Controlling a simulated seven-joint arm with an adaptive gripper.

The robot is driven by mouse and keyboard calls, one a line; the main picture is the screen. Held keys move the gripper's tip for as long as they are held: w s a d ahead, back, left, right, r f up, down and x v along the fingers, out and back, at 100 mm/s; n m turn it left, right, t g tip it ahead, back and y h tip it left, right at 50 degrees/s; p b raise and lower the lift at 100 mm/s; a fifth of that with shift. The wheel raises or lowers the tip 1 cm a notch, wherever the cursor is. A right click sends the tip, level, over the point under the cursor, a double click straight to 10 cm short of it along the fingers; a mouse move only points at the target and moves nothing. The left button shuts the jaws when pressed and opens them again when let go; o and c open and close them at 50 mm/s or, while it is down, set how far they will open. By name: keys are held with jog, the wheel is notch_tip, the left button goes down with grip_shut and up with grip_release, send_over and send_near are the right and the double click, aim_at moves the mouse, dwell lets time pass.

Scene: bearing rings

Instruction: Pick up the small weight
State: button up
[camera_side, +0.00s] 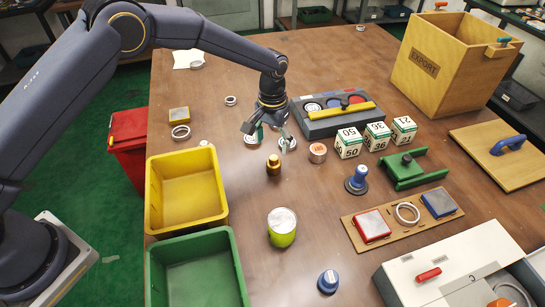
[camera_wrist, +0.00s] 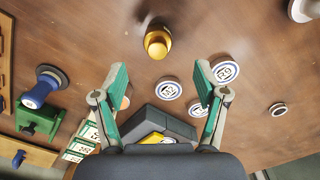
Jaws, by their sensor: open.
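The small weight is a brass-coloured knobbed cylinder (camera_side: 273,166) standing on the brown table (camera_side: 330,185). My gripper (camera_side: 268,138) is open and empty above the table, a little behind the weight in the side view. In the wrist view the weight (camera_wrist: 157,42) shows near the top, beyond the tips of my gripper (camera_wrist: 160,75) and roughly centred between them. The fingers do not touch it.
White numbered discs (camera_wrist: 168,91) lie near the fingers. A copper-topped ring (camera_side: 317,152), numbered cubes (camera_side: 348,143) and a grey tray (camera_side: 320,125) stand to the right. A lime-green cylinder (camera_side: 282,228) stands in front. Yellow (camera_side: 186,190) and green (camera_side: 197,270) bins are left.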

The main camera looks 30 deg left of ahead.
aim_at(274, 157)
jog(key=f, duration=0.8)
jog(key=shift+d+f, duration=0.1)
jog(key=shift+d, duration=0.1)
jog(key=shift+c, duration=0.2)
grip_shut()
